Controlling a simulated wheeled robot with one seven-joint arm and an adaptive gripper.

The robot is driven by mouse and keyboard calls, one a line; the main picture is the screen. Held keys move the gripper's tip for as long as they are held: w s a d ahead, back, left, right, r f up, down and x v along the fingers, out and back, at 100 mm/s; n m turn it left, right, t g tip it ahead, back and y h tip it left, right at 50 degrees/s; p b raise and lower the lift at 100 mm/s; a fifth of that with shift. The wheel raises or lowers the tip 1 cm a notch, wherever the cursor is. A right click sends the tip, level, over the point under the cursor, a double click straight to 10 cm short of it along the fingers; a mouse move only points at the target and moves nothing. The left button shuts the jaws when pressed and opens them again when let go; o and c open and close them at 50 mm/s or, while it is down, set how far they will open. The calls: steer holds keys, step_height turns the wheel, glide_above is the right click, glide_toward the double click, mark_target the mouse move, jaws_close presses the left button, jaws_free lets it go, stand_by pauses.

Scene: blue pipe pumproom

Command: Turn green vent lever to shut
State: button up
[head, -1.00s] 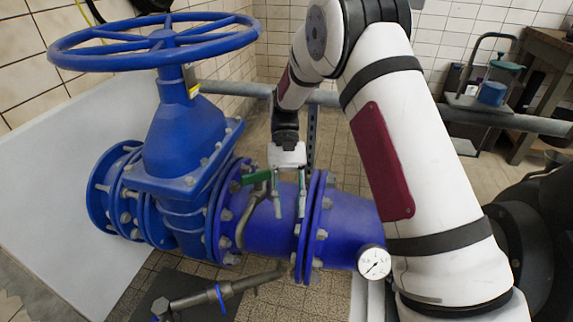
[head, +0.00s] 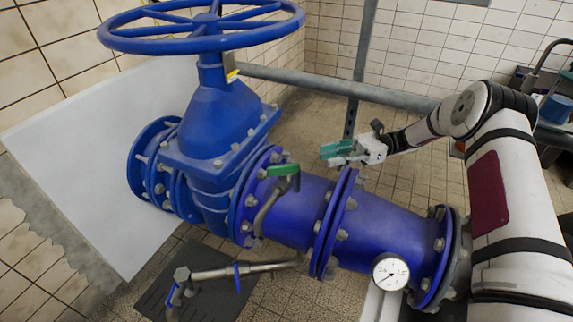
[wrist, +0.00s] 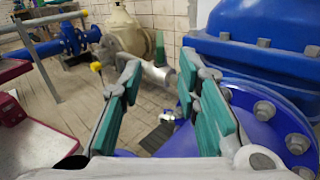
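The green vent lever (head: 283,169) sits on a small valve at the top of the thin vent pipe (head: 266,208), beside the blue pipe. It lies about level, its handle pointing left in the head view. My gripper (head: 328,152) is to the right of the lever and apart from it, above the far side of the blue pipe near the flange, fingers pointing left. In the wrist view my gripper (wrist: 160,80) has its two teal-padded fingers spread with nothing between them.
The large blue handwheel (head: 205,28) and valve body (head: 215,125) stand left of the lever. A bolted flange (head: 335,225) rises right of it, with a pressure gauge (head: 390,272) further right. A grey rail (head: 335,87) runs behind. A dark mat (head: 200,290) lies on the floor.

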mark_target(283, 165)
steer(key=b+x, duration=0.1)
steer(key=x, duration=1.2)
steer(key=shift+s+a, duration=0.15)
steer(key=shift+a, duration=0.2)
